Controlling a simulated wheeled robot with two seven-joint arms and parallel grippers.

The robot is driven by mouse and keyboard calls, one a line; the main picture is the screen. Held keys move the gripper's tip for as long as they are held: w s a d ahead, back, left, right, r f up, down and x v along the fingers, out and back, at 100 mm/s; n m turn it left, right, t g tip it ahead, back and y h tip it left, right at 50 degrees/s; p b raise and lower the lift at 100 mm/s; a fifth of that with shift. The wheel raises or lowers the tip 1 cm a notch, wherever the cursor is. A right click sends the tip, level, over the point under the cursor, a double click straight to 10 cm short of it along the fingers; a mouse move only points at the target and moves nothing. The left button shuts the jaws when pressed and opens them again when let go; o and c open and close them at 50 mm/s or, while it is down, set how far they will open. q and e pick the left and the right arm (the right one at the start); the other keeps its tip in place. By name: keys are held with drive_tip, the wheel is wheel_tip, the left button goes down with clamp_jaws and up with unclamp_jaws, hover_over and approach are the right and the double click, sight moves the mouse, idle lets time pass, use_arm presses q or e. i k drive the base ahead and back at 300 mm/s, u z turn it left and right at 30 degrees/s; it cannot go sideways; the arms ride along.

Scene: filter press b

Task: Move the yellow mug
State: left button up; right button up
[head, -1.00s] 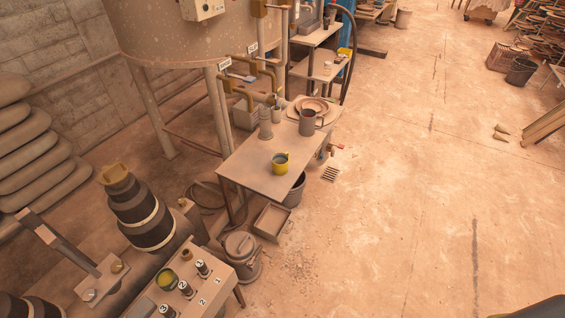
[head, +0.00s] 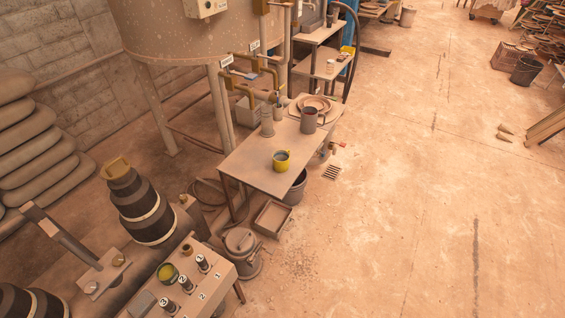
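The yellow mug (head: 282,161) stands upright on a small tan table (head: 252,176), near the middle of its top. A dark brownish mug or pitcher (head: 309,121) stands farther back on the same table, beside stacked plates (head: 318,105). A grey cylinder (head: 267,124) and a small cup with tools in it (head: 278,111) stand at the table's far left edge. Neither of my grippers is in view.
A control box with numbered knobs (head: 205,288) is at the lower left. A bucket (head: 296,188), an open wooden box (head: 271,217) and a lidded can (head: 241,250) stand on the floor around the table.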

sight(281, 158)
drive_tip(key=k, duration=0.65)
drive_tip(key=z, duration=0.7)
drive_tip(key=i, duration=0.65)
drive_tip(key=z, duration=0.8)
drive_tip(key=i, duration=0.8)
drive_tip(key=u, duration=0.85)
drive_tip(key=i, duration=0.8)
drive_tip(key=u, duration=0.95)
